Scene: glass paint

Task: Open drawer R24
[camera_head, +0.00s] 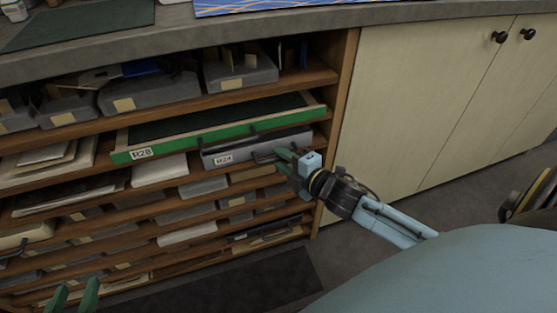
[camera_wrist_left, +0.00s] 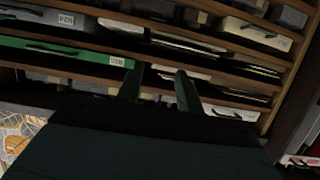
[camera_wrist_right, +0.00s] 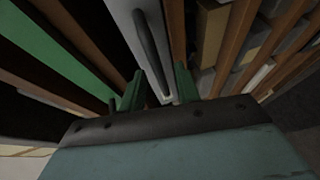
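Drawer R24 (camera_head: 242,151) has a grey front with a white R24 label and a dark handle, just below the green drawer R28 (camera_head: 190,139). My right gripper (camera_head: 286,160) is at the right part of R24's front, by its handle. In the right wrist view, R24's grey front (camera_wrist_right: 126,22) and dark handle (camera_wrist_right: 147,42) run down toward the two fingers. The fingers (camera_wrist_right: 159,90) are apart, and the handle's near end appears between them; contact cannot be told. My left gripper (camera_head: 76,295) is open and empty at the lower left, away from R24.
Shelves hold several grey trays and papers around R24. Pale cabinet doors (camera_head: 425,90) with dark knobs stand to the right. A worktop (camera_head: 300,20) overhangs above. A dark mat (camera_head: 220,292) lies on the floor. The left wrist view shows shelves and a green drawer front (camera_wrist_left: 60,51).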

